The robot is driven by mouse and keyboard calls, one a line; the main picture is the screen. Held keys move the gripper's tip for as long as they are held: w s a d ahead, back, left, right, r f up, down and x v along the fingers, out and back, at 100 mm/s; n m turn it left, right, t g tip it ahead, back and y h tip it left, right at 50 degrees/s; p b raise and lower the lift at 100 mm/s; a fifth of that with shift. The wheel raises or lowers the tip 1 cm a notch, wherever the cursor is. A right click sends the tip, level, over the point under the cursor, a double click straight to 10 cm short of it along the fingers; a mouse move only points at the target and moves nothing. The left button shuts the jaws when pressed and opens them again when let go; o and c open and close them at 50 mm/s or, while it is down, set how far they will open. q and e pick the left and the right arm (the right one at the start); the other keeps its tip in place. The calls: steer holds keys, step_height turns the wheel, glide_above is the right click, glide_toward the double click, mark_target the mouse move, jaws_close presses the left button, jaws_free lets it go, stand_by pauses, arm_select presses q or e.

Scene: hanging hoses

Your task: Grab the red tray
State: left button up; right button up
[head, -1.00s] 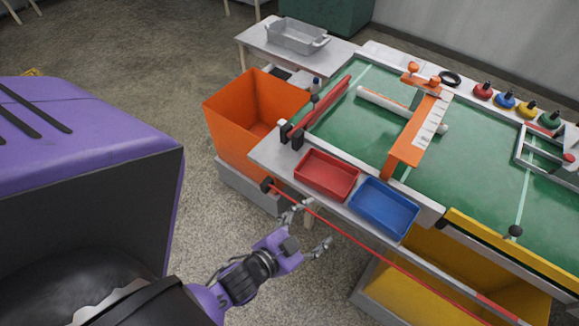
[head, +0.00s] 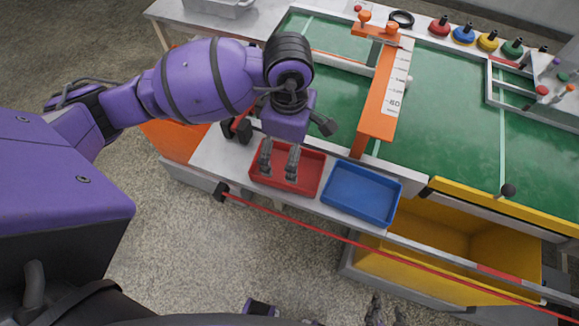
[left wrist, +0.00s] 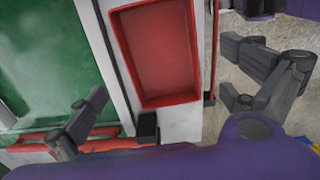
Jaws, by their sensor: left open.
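The red tray (head: 308,173) is shallow, rectangular and empty. It lies on the pale front ledge of the table, left of the blue tray (head: 360,194). My left gripper (head: 279,176) hangs over the left part of the red tray with its fingers pointing down, covering some of it. In the left wrist view the red tray (left wrist: 158,50) shows between the spread fingers, with a gap to them, so the gripper is open and empty. My right gripper (head: 386,312) shows only at the bottom edge, cut off; its opening is unclear.
A red rod (head: 300,225) runs along the table's front edge. An orange bridge with a scale (head: 385,95) stands behind the trays. An orange bin (head: 180,138) is at the left, a yellow bin (head: 440,260) below the table at the right.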

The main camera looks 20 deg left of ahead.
mark_target(311, 165)
arm_select(q)
step_height(311, 165, down, 8)
steer(key=shift+s+a+r, duration=0.1)
steer(key=shift+a+r, duration=0.05)
steer(key=shift+r, duration=0.1)
steer(key=c, duration=1.1)
